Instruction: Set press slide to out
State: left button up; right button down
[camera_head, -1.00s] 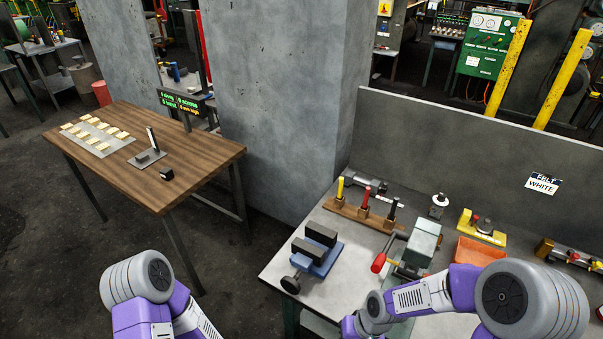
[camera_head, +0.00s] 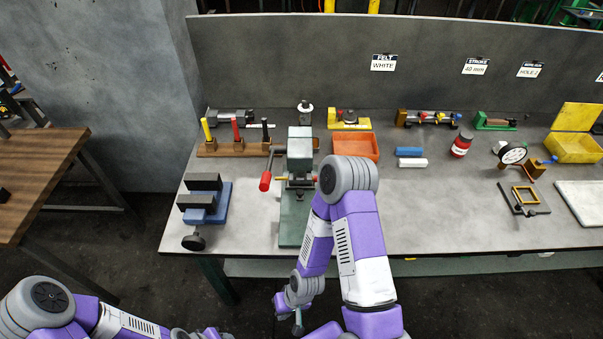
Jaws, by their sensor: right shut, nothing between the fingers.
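The press (camera_head: 300,145) stands on the grey workbench in the middle of the head view, with a grey-green head and a flat green base. A lever with a red grip (camera_head: 265,181) hangs at its left side. My right gripper (camera_head: 298,324) is shut and empty, low in front of the bench and apart from the press. My left arm shows at the bottom left, but its gripper is not visible.
A blue-and-grey vise (camera_head: 205,202) stands left of the press. Behind are a rack of coloured-handled tools (camera_head: 236,148) and an orange bin (camera_head: 355,148). A red jar (camera_head: 461,145) and a dial gauge (camera_head: 513,153) stand to the right. The bench front right of my arm is mostly clear.

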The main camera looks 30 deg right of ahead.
aim_at(300, 187)
jog(key=z, duration=1.3)
jog(key=i, duration=0.15)
jog(key=u, duration=0.35)
jog(key=k, duration=0.95)
jog(key=i, duration=0.95)
